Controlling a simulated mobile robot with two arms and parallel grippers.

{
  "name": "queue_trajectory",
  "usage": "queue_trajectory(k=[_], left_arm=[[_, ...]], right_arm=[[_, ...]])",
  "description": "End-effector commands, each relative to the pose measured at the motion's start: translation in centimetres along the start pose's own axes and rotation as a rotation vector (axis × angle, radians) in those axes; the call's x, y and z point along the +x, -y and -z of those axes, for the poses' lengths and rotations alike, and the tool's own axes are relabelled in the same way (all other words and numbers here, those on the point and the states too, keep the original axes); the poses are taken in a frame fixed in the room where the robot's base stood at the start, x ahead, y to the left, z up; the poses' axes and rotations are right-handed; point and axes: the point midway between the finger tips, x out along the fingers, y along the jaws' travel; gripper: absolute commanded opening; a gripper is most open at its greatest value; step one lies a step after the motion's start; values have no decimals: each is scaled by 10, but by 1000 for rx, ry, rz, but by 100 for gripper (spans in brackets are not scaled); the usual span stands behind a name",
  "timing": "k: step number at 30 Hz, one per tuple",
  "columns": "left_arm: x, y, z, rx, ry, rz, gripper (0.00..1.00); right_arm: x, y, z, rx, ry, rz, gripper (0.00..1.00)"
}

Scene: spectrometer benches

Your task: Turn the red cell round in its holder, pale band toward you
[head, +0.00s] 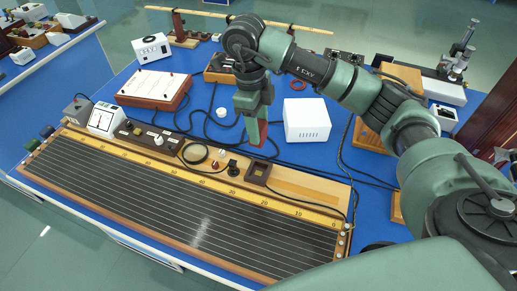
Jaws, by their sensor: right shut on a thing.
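My right gripper (255,127) points straight down over the middle of the bench. It is shut on a narrow red piece, which looks like the red cell (262,131), held upright above the bench. The fingers hide part of the cell, and I cannot make out a pale band on it. A small dark brown block with a square opening (248,178), which looks like the holder, sits just below on the wooden edge of the long wire board. The opening looks empty. My left gripper is not in view.
The long wire board (130,186) fills the front. A white box (306,120) stands right of the gripper, and a red-brown case (153,90) and a white meter (104,118) stand left. Black cables (208,133) cross the blue top around the holder.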

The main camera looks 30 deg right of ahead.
Motion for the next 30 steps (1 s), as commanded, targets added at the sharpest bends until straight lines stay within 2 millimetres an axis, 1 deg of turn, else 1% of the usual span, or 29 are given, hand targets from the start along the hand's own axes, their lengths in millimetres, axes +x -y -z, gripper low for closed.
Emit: queue_trajectory(k=[1,3,7,11,18,30], left_arm=[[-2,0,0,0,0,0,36],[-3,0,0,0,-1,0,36],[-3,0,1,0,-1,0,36],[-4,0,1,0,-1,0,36],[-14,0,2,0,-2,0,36],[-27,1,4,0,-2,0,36]], right_arm=[[-13,2,1,3,2,6,0],[-25,2,3,3,1,5,0],[-41,1,5,2,1,2,0],[-50,1,6,2,-1,0,0],[-63,1,8,3,-1,0,0],[-80,0,10,2,-2,-1,0]])
